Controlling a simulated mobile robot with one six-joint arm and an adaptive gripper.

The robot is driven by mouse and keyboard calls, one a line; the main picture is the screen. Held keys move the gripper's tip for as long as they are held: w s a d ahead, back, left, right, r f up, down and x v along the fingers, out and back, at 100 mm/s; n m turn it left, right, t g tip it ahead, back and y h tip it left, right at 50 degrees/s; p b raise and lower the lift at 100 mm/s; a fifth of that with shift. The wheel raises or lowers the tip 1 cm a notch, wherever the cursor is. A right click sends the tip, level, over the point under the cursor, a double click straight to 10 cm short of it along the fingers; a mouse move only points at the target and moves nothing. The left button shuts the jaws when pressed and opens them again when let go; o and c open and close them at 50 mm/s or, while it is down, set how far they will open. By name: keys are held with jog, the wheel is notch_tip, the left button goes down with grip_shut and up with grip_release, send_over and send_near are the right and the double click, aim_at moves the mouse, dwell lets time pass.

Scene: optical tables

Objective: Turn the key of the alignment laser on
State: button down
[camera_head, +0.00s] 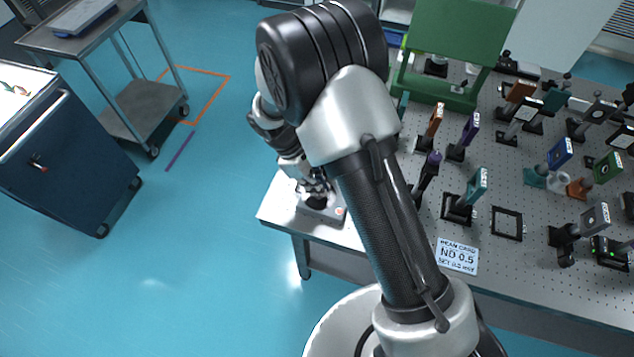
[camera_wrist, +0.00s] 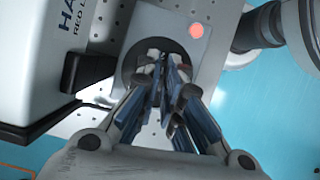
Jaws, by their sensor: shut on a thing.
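The grey control box (camera_head: 334,219) sits at the near left corner of the optical table, partly hidden under my gripper. In the wrist view its pale panel (camera_wrist: 213,52) has a dark round key-switch area and a lit pinkish-red lamp (camera_wrist: 196,31). My gripper (camera_wrist: 164,68) points straight at the dark round area, its fingertips over it. The fingers are shut on the key, which is mostly hidden between them; I cannot tell its angle. In the head view my gripper (camera_head: 317,188) is small and dark above the box.
A white housing (camera_wrist: 40,55) with partly visible lettering stands close to the left of my fingers in the wrist view. The perforated table (camera_head: 400,220) holds several optic mounts, a green frame (camera_head: 455,45) and a beam card (camera_head: 457,256).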

jog(key=shift+m, duration=0.6)
jog(key=c, duration=1.8)
grip_release()
jog(key=shift+o, duration=0.2)
jog(key=shift+r, duration=0.1)
jog(key=v, duration=1.1)
jog(key=shift+w+r, duration=0.3)
jog(key=shift+r, duration=0.1)
